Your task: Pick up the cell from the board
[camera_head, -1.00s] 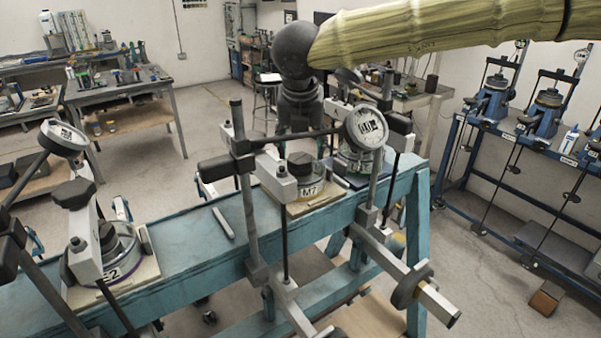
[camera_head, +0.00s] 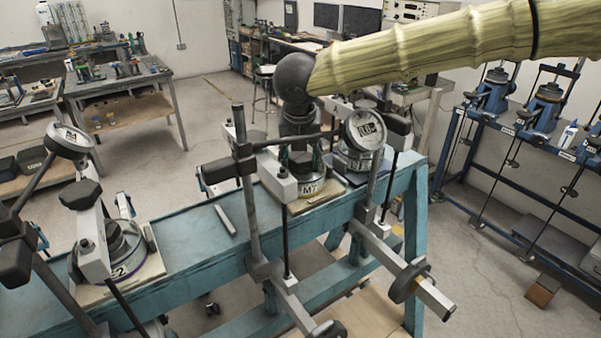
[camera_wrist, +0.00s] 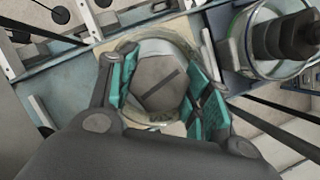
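The cell marked M7 (camera_head: 312,189) stands upright on a pale board (camera_head: 328,200) on the blue bench, behind the middle lever frame. My gripper (camera_head: 301,165) is down over it, pointing downwards. In the wrist view the cell's dark slotted top (camera_wrist: 158,82) lies between the two teal finger pads of my gripper (camera_wrist: 165,88). The fingers are apart, one on each side of the top, with no clear grip on it. The pale board shows around the cell in the wrist view (camera_wrist: 185,33). The cell's lower body is mostly hidden there.
The lever frame's post (camera_head: 246,190) and dial gauge (camera_head: 365,128) stand close to my gripper. Another cell (camera_head: 358,158) stands just right; a cell marked 2 (camera_head: 118,245) sits on its board at left. A loose grey bar (camera_head: 225,220) lies on the bench.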

